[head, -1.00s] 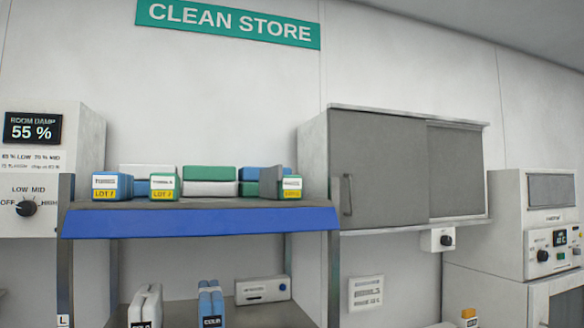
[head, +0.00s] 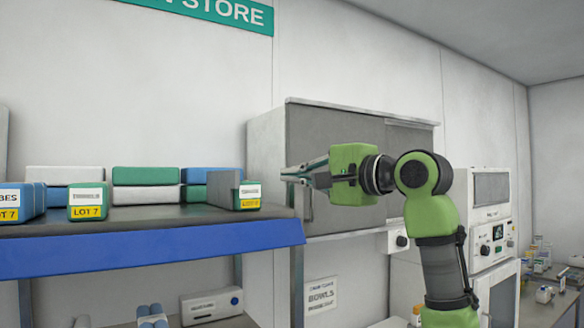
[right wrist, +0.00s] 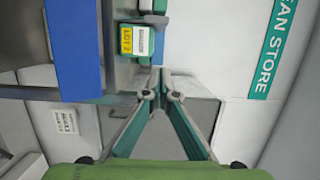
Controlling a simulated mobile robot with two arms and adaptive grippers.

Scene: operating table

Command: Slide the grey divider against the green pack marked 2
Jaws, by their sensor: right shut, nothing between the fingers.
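The grey divider (head: 223,188) stands upright on the shelf near its right end, just left of a small green pack with a white and yellow label (head: 247,196). Another green pack (head: 88,200), labelled LOT 7, stands further left, with clear shelf between it and the divider. My right gripper (head: 284,173) is shut and empty, just off the shelf's right end, pointing left toward the right-hand pack. In the right wrist view the shut fingers (right wrist: 160,82) are near that labelled pack (right wrist: 137,40). My left gripper is not in view.
The shelf (head: 150,217) has a blue front edge (head: 150,250). Stacked white, green and blue packs (head: 146,176) stand behind. A blue pack (head: 20,203) is at far left. A grey wall cabinet (head: 335,150) is behind my right arm.

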